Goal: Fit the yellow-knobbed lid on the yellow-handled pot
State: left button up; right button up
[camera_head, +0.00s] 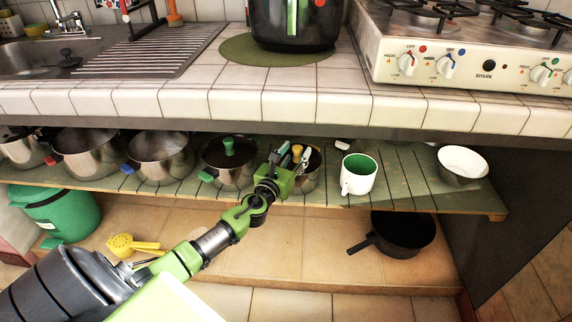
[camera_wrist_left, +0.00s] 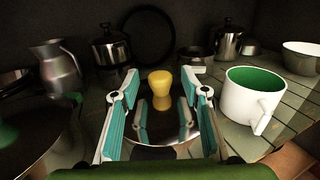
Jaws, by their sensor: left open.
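The yellow knob (camera_wrist_left: 160,82) stands upright on a dark, shiny lid (camera_wrist_left: 158,125) in the left wrist view. The knob also shows in the head view (camera_head: 297,150). The lid appears to lie on a steel pot (camera_head: 311,182) on the shelf, mostly hidden behind my gripper; I cannot tell whether it is fully seated. No yellow handle shows on this pot. My left gripper (camera_head: 291,160) is open over the lid, its teal-padded fingers on either side of the knob with gaps. My right gripper is not in view.
A white mug (camera_head: 349,184) with a green inside stands close on the right. A pot with a green-knobbed lid (camera_head: 230,160) stands close on the left. The counter edge (camera_head: 300,104) overhangs the shelf. A white bowl (camera_head: 462,166) sits farther right.

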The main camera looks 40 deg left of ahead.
pick_arm(q)
jog(key=s+d, duration=0.2)
jog(key=s, duration=0.8)
